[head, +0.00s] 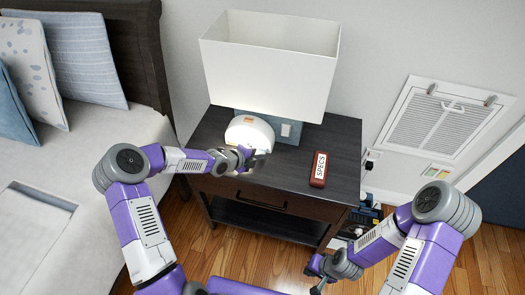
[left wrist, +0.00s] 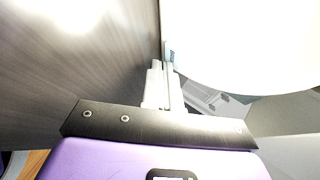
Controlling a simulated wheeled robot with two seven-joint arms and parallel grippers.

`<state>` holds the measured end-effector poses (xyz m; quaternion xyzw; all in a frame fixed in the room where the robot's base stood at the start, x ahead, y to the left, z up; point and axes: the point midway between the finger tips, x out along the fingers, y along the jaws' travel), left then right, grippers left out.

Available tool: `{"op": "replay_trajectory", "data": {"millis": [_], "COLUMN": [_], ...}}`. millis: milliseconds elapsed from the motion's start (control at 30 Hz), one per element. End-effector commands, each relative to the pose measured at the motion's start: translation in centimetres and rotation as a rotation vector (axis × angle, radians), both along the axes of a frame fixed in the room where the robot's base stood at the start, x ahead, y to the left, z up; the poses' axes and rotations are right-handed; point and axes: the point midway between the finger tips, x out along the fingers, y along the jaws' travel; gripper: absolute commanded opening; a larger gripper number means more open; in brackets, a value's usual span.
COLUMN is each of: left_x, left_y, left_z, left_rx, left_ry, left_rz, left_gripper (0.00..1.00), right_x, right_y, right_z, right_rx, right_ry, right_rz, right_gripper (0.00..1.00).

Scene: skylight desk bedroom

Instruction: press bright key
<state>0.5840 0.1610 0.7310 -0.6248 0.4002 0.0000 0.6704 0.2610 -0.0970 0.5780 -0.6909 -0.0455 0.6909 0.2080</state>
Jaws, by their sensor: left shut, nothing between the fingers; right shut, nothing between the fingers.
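A white rounded device (head: 246,136) with a small orange patch on top stands on the dark nightstand (head: 338,145), in front of the lamp. I cannot make out the bright key; my left gripper covers part of the device's front. My left gripper (head: 258,160) is shut and empty, its tips at the device's lower front right; I cannot tell whether they touch. In the left wrist view the shut fingers (left wrist: 165,80) point along a large, overexposed white round surface (left wrist: 245,45). My right gripper (head: 316,274) is shut and empty, low beside the nightstand's right front.
A lamp with a white shade (head: 268,65) and blue-grey base (head: 290,130) stands behind the device. A red case labelled SPECS (head: 319,170) lies on the nightstand's right side. A bed (head: 85,150) is at left, a wall vent (head: 440,125) at right. Wooden floor (head: 255,262) is in front.

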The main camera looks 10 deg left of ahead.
Motion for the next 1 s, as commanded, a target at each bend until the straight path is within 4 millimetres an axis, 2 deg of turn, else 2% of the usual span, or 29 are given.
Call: {"op": "replay_trajectory", "data": {"millis": [167, 500, 1000], "left_x": [-0.8, -1.1, -5.9], "left_y": [0.0, 0.0, 0.2], "left_z": [-0.1, -0.1, -0.2], "left_rx": [0.001, 0.001, 0.0], "left_ry": [-0.001, -0.001, 0.0], "left_rz": [-0.001, -0.001, 0.0], "left_gripper": [0.0, 0.0, 0.0], "right_x": [0.0, 0.0, 0.0], "right_y": [0.0, 0.0, 0.0], "right_z": [-0.6, -0.7, -3.1], "right_rx": [0.0, 0.0, 0.0], "right_ry": [0.0, 0.0, 0.0], "right_rz": [0.0, 0.0, 0.0], "right_gripper": [0.0, 0.0, 0.0]}}
